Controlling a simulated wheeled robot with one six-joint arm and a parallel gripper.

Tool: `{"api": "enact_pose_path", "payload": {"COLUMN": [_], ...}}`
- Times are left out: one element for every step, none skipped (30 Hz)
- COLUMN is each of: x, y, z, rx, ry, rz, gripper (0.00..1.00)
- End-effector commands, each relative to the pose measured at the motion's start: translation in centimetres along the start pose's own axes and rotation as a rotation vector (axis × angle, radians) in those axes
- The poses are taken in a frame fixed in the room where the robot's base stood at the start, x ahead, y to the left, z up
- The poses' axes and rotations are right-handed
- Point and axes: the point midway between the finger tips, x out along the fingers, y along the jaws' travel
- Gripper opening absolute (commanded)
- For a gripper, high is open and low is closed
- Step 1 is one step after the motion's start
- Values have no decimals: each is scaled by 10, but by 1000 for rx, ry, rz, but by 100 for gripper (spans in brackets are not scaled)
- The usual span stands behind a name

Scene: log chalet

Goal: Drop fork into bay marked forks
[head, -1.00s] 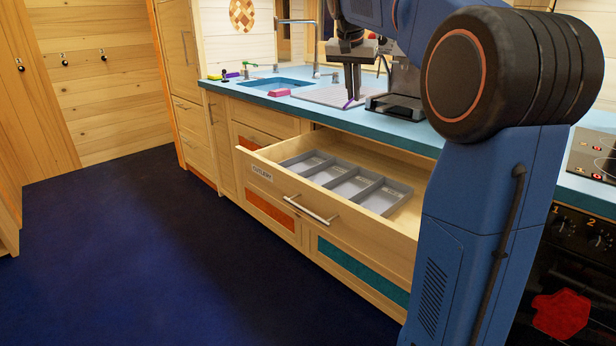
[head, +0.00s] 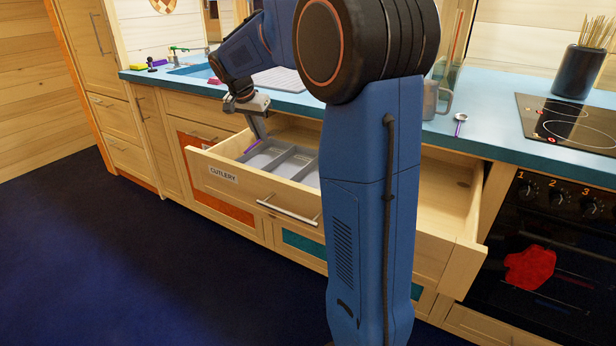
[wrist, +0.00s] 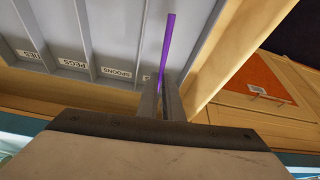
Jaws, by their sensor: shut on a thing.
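My gripper (head: 260,137) is over the left end of the open cutlery drawer (head: 260,197). In the wrist view my gripper (wrist: 165,85) is shut on the purple fork (wrist: 168,45); only a thin purple length shows, and no tines can be made out. In the head view a bit of the fork (head: 251,147) shows by the fingers. The grey tray (head: 297,166) has several bays. In the wrist view its labels read SPOONS (wrist: 117,73), PEGS (wrist: 72,64) and one ending in ES (wrist: 29,55). The fork lies over the rightmost bay there; its label is mostly hidden by a finger.
The drawer's wooden side wall (wrist: 230,60) runs close to the right of the fork in the wrist view. The blue counter (head: 480,134) is behind the drawer. A mug (head: 436,101) and a spoon-like utensil (head: 460,120) are on it. The drawer's right part is empty.

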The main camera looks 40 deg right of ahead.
Motion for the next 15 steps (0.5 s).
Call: {"api": "enact_pose_path", "payload": {"x": [5,8,12,15,18,22,25,28,31,33,35,38,39,41,42], "y": [0,0,0,0,0,0,0,0,0,0,0,0,0,0,0], "z": [2,4,5,6,8,9,10,11,13,14,15,16,16,17,17], "rx": [-1,-1,-1,-1,-1,-1,-1,-2,-2,-2,-2,-1,-1,-1,-1], "ry": [-1,-1,-1,-1,-1,-2,-1,-1,-1,-1,-1,-1,-1,-1,-1], "rz": [2,2,1,1,2,3,2,1,1,1,2,2,1,1,0], "gripper": [0,0,0,0,0,0,0,0,0,0,0,0,0,0,0]}}
